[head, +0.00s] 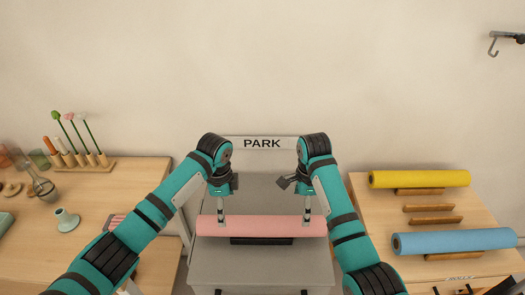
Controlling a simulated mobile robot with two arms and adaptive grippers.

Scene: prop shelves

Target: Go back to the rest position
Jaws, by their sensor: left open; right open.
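A pink roll (262,226) lies crosswise on a dark holder (262,241) on the grey stand (262,268) between my arms. My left gripper (222,219) points down at the left part of the roll. My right gripper (306,218) points down at its right part. Both are open, with their fingertips at the roll; whether they touch it I cannot tell. A sign reading PARK (262,143) is at the back of the stand.
The right table holds a yellow roll (420,179), a blue roll (455,241) and wooden holders (430,221). The left table has a wooden rack with flowers (85,162), a glass jar (44,188) and a pale green vase (66,220). A metal hook (494,44) is on the wall.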

